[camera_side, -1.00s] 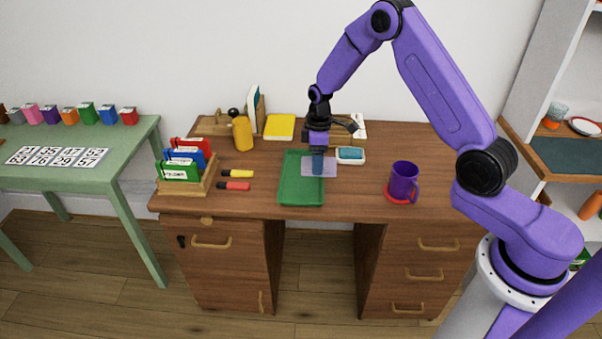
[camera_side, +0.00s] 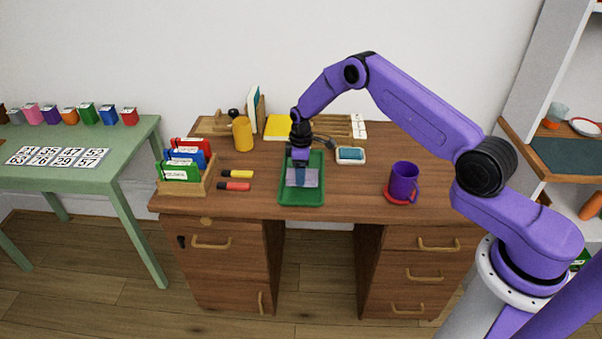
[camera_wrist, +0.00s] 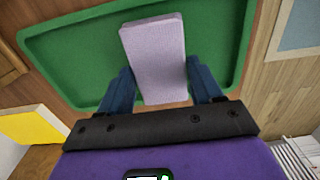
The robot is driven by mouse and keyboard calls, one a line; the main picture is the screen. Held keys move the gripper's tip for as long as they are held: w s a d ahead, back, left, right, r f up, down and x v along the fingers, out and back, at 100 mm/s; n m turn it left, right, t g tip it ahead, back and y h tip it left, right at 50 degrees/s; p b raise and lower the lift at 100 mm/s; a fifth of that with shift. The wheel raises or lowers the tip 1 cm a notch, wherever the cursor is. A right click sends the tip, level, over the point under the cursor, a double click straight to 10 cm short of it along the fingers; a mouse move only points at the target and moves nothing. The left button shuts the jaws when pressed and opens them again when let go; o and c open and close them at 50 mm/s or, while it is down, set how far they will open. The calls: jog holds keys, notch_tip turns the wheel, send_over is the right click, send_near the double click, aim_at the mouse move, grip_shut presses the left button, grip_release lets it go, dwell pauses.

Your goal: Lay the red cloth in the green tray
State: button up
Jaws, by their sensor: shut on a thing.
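No red cloth shows in either view; the cloth in my gripper is pale lilac. In the side view this lilac cloth (camera_side: 310,178) is within the outline of the green tray (camera_side: 315,198). In the wrist view the cloth (camera_wrist: 155,50) looks like a flat folded pad, with the green tray floor (camera_wrist: 90,55) behind it. My gripper (camera_side: 300,183) is over the tray, pointing down. Its two blue fingers (camera_wrist: 161,80) are on either side of the cloth and shut on it. I cannot tell whether the cloth touches the tray floor.
A purple mug (camera_side: 404,178) on a red coaster stands at the right. A white-framed blue pad (camera_side: 350,155) lies right of the tray. Desk between tray and mug is clear.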

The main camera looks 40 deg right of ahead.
jog(key=shift+f, duration=0.5)
jog(key=shift+f, duration=0.15)
jog(key=o, duration=0.9)
jog(key=shift+o, duration=0.2)
notch_tip(320, 180, up, 12)
jog(key=shift+r, duration=0.25)
